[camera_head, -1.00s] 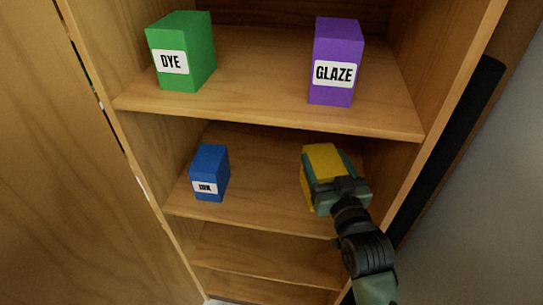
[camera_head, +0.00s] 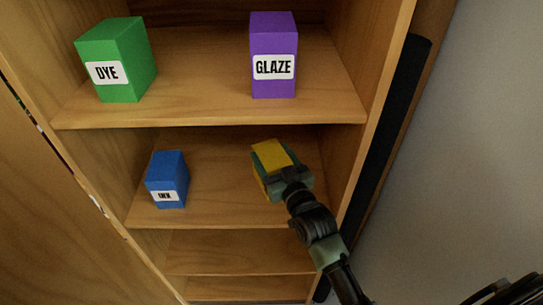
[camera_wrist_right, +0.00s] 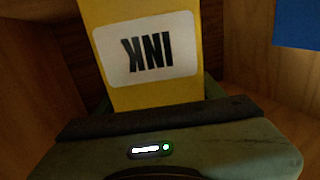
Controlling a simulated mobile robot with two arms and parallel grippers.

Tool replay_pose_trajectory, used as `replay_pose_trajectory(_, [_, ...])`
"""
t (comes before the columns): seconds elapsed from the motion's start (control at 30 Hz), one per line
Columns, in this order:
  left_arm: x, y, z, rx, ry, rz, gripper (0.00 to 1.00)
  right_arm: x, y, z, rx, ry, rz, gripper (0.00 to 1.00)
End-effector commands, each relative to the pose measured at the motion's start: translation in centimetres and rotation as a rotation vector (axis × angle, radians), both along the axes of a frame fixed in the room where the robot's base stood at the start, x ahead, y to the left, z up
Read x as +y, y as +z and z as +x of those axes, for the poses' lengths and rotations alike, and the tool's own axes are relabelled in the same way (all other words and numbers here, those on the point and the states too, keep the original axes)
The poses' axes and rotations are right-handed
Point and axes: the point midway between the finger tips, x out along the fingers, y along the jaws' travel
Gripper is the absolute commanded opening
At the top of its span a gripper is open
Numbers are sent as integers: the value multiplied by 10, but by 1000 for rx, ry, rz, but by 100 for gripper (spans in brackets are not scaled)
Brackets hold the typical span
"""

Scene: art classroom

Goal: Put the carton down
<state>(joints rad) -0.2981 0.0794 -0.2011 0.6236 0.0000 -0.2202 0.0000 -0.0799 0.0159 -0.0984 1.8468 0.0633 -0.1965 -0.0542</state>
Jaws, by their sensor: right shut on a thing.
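A yellow carton (camera_head: 271,155) is in my right gripper (camera_head: 284,172), inside the cabinet at the middle shelf, on its right side. The right wrist view shows the yellow carton (camera_wrist_right: 148,88) up close, with a white label reading INK upside down. The right gripper (camera_wrist_right: 155,108) is shut on it. Whether the carton's bottom touches the shelf is hidden by the gripper. The middle shelf (camera_head: 215,210) has bare wood left of the carton. My left gripper is not in view.
A blue INK carton (camera_head: 167,180) stands on the same shelf, to the left. A green DYE carton (camera_head: 118,60) and a purple GLAZE carton (camera_head: 273,50) stand on the shelf above. A lower shelf (camera_head: 235,252) looks empty. The cabinet's right side wall (camera_head: 360,130) is close to my arm.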

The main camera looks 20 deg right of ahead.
Motion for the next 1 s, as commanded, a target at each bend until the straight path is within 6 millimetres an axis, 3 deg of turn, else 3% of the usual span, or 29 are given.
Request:
replay_pose_trajectory(0.37, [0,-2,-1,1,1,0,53,0,-2,0,-7,0,1,0])
replay_pose_trajectory(0.4, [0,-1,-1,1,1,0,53,0,-4,0,-2,0,0,74])
replay_pose_trajectory(0.47, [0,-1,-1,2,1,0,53,0,-4,0,-2,0,0,90])
replay_pose_trajectory(0.83, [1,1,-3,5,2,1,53,0,0,0,-2,0,0,90])
replay_pose_trajectory(1.0, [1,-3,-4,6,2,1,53,-3,-3,-23,2,0,-1,90])
